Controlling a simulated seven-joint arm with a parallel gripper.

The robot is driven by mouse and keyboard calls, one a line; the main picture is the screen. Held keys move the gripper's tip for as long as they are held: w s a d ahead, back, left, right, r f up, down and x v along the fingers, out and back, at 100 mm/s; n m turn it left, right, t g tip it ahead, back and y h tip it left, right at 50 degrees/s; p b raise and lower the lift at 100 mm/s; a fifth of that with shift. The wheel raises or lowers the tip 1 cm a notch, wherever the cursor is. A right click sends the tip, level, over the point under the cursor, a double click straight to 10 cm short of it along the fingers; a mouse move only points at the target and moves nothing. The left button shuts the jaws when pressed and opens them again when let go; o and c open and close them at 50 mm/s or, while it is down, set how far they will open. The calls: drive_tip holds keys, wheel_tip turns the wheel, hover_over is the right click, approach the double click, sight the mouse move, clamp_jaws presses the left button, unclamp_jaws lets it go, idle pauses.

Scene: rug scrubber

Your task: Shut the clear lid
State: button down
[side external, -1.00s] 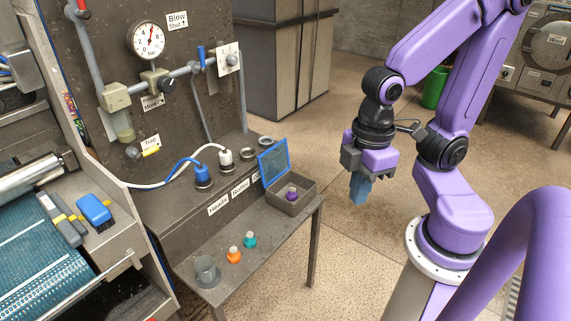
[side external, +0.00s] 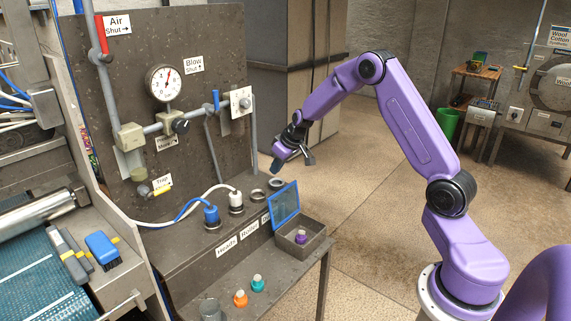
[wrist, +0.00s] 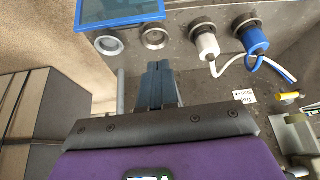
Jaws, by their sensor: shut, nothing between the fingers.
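The clear lid (side external: 285,207) has a blue frame and stands open, tilted up from the left edge of a small grey box (side external: 310,243). A purple-bodied bottle with a pale cap (side external: 301,237) is inside the box. In the wrist view part of the lid (wrist: 122,12) shows at the top left, cut off by the picture edge. My gripper (side external: 277,167) is shut and empty, in the air beyond the lid. In the wrist view its blue-grey fingertips (wrist: 158,66) are together, apart from the lid and below it in the picture.
Two empty metal rings (wrist: 154,38) and the white and blue plugs (wrist: 205,42) with hoses sit on the bench beside the lid. A gauge panel (side external: 200,110) with pipes and valves stands behind. Orange (side external: 240,298) and teal (side external: 257,284) bottles stand on the lower shelf.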

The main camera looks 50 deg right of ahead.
drive_tip(key=shift+m+h, duration=0.4)
drive_tip(key=shift+m, duration=0.1)
drive_tip(key=w+d+f, duration=0.1)
drive_tip(key=d+f, duration=0.1)
drive_tip(key=f, duration=0.1)
drive_tip(key=w+d+f, duration=0.1)
drive_tip(key=f, duration=0.3)
drive_tip(key=w+d+f, duration=0.2)
drive_tip(key=f, duration=0.1)
drive_tip(key=shift+d+f, duration=0.2)
drive_tip(key=shift+d, duration=0.1)
drive_tip(key=shift+f, duration=0.85)
wheel_tip(320, 180, up, 9)
drive_tip(key=s, duration=0.2)
drive_tip(key=shift+a, duration=0.1)
